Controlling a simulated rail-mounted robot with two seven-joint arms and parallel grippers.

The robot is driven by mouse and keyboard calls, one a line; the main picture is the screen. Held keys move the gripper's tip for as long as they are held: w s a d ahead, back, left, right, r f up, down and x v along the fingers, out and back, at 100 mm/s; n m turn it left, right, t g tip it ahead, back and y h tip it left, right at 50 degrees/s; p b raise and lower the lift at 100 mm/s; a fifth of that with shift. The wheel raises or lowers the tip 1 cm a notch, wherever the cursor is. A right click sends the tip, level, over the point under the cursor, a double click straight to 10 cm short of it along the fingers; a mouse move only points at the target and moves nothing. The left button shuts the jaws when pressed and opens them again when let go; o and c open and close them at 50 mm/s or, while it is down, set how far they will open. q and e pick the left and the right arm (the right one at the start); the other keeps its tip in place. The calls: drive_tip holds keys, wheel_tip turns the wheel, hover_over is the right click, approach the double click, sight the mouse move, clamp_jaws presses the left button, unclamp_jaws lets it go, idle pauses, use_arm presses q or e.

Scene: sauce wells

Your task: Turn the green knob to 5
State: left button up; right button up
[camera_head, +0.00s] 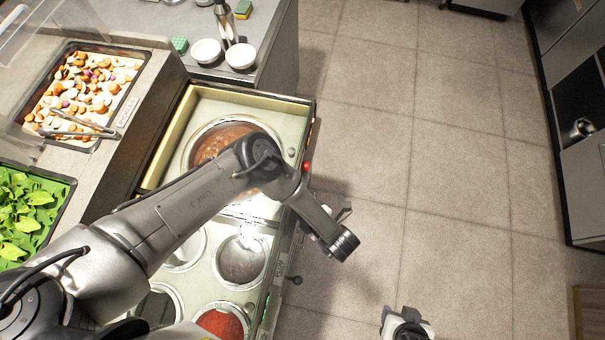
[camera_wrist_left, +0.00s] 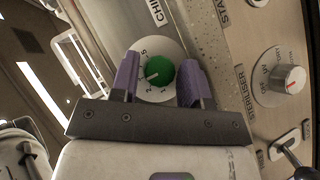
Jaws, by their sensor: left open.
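The green knob (camera_wrist_left: 160,72) sits on a round white dial (camera_wrist_left: 143,66) with numbers, beside a label starting "CHI". Its pale pointer mark faces the left side of the dial in the left wrist view; the exact number is hard to read. My left gripper (camera_wrist_left: 159,62) is open, with its purple fingers on either side of the knob and a visible gap at each side. In the head view my left arm reaches over the counter to its front panel, and the knob cannot be made out there. A pale and dark part at the bottom edge may be my right gripper (camera_head: 406,325).
A silver knob (camera_wrist_left: 290,79) marked "STERILISER" and a small lever (camera_wrist_left: 287,143) are on the panel to the right. Sauce wells, including a red one (camera_head: 221,324), fill the counter top. The floor (camera_head: 430,180) in front is clear.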

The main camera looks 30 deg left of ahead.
use_arm(q)
drive_tip(key=c, duration=0.6)
drive_tip(key=shift+w+a+m+g+h+b, duration=0.15)
drive_tip(key=shift+m+g+h+b, duration=0.45)
drive_tip(key=shift+m+g+b, duration=0.9)
drive_tip(key=shift+w+d+m+g+h+b, duration=0.15)
drive_tip(key=shift+m+g+h+b, duration=0.65)
drive_tip(key=shift+g+b, duration=1.15)
drive_tip(key=shift+w+a+m+g+h+b, duration=0.15)
drive_tip(key=shift+m+g+h+b, duration=0.25)
drive_tip(key=shift+m+g+b, duration=1.35)
drive_tip(key=shift+n+g+p, duration=0.25)
drive_tip(key=shift+g+p, duration=0.15)
drive_tip(key=shift+p, duration=0.15)
